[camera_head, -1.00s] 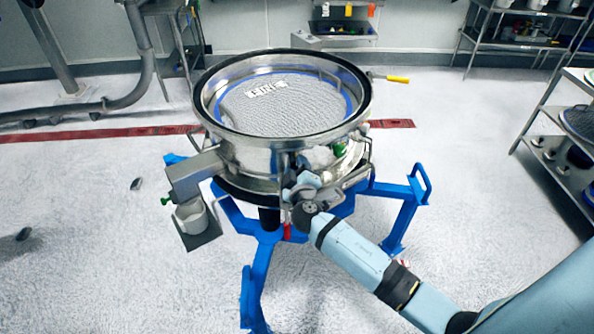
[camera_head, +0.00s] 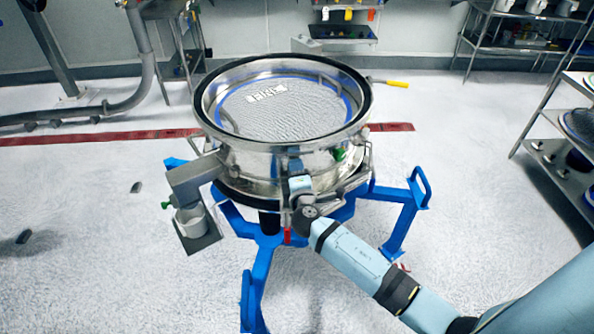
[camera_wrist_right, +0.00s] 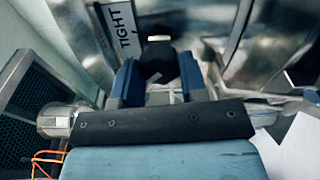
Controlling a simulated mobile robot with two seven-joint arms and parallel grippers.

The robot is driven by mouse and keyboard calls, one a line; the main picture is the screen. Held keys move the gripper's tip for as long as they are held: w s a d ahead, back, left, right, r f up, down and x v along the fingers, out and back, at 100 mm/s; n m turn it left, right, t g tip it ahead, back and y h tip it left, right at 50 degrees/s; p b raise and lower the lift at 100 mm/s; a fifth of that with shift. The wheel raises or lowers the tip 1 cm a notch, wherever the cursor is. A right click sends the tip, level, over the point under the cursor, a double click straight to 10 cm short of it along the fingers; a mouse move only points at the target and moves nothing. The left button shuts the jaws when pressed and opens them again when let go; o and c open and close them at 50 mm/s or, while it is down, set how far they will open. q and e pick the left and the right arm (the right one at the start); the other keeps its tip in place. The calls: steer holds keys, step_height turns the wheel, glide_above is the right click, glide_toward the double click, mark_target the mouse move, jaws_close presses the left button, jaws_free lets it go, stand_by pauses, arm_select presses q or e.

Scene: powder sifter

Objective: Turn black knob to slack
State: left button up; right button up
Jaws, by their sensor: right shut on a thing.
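The black knob (camera_wrist_right: 158,62) sits between the two blue fingers of my right gripper (camera_wrist_right: 158,80) in the right wrist view. It bears a pale mark at its top. My right gripper is shut on it. A white label reading TIGHT (camera_wrist_right: 123,28) is just left of the knob. In the head view my right gripper (camera_head: 298,180) is at the front side of the round steel sifter (camera_head: 255,158); the knob is hidden there behind the gripper. My left gripper is not in view.
The sifter stands on a blue frame (camera_head: 400,225) with legs spreading over the white floor. A steel chute (camera_head: 194,177) with a white cup (camera_head: 191,220) below it is at the left. A steel shelf (camera_head: 560,150) stands at the far right. Floor around is mostly clear.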

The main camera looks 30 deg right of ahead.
steer(key=shift+n, duration=0.4)
steer(key=o, duration=0.9)
steer(key=b+v, duration=0.2)
steer(key=v, duration=1.1)
steer(key=shift+s+a+r+b, duration=0.1)
steer(key=shift+s+b, duration=0.2)
steer(key=shift+s, duration=0.1)
